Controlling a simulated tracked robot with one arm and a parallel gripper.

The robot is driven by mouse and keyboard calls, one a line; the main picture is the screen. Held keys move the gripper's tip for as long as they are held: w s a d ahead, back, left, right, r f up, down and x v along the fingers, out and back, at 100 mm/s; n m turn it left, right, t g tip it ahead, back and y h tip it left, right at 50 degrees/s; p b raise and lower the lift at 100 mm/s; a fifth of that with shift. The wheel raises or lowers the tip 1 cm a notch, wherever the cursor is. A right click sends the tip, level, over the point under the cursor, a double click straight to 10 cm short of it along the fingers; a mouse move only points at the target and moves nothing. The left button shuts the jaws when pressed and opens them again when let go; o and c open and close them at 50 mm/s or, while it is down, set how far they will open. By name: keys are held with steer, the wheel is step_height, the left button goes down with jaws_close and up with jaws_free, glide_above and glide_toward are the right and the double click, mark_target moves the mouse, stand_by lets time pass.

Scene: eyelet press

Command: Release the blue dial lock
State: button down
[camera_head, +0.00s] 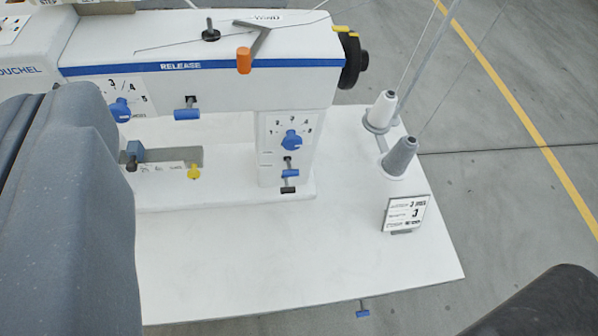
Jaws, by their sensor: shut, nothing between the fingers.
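A white press machine carries two round blue dials. One blue dial (121,110) is on the upper left panel, and part of that panel is hidden by a grey-blue body. The other blue dial (291,140) is on the right upright, above small blue and black knobs (289,180). A blue T-shaped handle (187,110) sticks out under the blue stripe marked RELEASE. I cannot tell which of these blue parts is the dial lock. My gripper's fingers do not show. Large dark parts at the left and bottom right fill the near view.
Thread cones, one white (385,108) and one grey (401,156), stand on the right of the white table (300,250). A small sign (405,214) stands near them. The table front is clear.

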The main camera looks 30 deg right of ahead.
steer(key=w+d+f+m+g+p, duration=0.1)
steer(key=w+d+f, duration=0.3)
steer(key=f, duration=0.7)
steer(key=w+d+f+m+g+h+p, duration=0.1)
steer(key=w+d+f+g+p, duration=0.1)
steer(key=d+f, duration=0.5)
steer(key=w+d+f+m+g+h+p, duration=0.1)
steer(key=w+d+f, duration=0.4)
steer(key=f, duration=1)
steer(key=w+g+p, duration=0.1)
steer(key=w+g, duration=0.1)
steer(key=shift+d+f+g, duration=0.3)
steer(key=shift+g, duration=0.1)
steer(key=shift+w, duration=0.15)
glide_toward(289, 167)
steer(key=shift+x, duration=2.55)
steer(key=shift+d+r, duration=0.1)
